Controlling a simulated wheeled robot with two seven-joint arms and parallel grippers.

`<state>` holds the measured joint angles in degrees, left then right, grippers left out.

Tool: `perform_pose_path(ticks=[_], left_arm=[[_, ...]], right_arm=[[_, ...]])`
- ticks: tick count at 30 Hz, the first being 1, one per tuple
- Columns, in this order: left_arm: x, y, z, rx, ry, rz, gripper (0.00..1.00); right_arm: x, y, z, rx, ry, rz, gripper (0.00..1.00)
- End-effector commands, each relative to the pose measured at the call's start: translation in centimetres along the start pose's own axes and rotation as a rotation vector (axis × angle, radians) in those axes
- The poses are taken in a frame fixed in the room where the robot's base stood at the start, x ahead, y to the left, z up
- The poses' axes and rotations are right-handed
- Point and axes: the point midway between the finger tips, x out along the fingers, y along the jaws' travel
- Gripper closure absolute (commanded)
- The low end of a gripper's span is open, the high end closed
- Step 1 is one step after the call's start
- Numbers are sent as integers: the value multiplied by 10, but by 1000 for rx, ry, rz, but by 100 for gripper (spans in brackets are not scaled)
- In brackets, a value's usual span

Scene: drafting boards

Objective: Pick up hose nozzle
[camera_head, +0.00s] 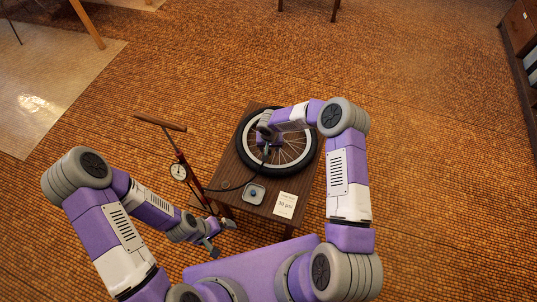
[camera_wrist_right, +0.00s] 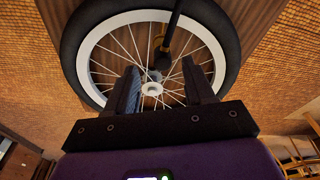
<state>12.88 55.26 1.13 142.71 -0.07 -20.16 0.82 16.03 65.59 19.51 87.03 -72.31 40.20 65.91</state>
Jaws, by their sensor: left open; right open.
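The black hose nozzle (camera_wrist_right: 163,60) shows in the right wrist view at the end of the dark hose (camera_wrist_right: 175,18), above the wheel's spokes near the hub. My right gripper (camera_wrist_right: 160,74) is open, with the nozzle just beyond and between its fingertips; I cannot tell whether they touch. In the head view my right gripper (camera_head: 265,147) is over the left part of the wheel and hides most of the nozzle. My left gripper (camera_head: 222,238) is open and empty, low beside the table's front left corner.
The wheel (camera_head: 304,165) lies flat on the wooden table (camera_head: 228,172). A small tray (camera_head: 246,199) with a blue piece and a white card (camera_head: 286,205) lie in front of it. The floor pump (camera_head: 181,160) with its gauge stands left of the table.

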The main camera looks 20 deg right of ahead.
Motion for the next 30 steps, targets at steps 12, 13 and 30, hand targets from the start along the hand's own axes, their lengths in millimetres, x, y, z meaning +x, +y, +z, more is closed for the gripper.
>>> perform_pose_path(ticks=[12, 13, 30], left_arm=[[18, -7, -1, 0, 0, 0, 0], [18, -7, -1, 0, 0, 0, 0], [18, -7, -1, 0, 0, 0, 0]], right_arm=[[49, -4, 2, 1, -1, -2, 47], [49, -4, 2, 1, -1, -2, 47], [48, -4, 2, 0, -1, -2, 100]])
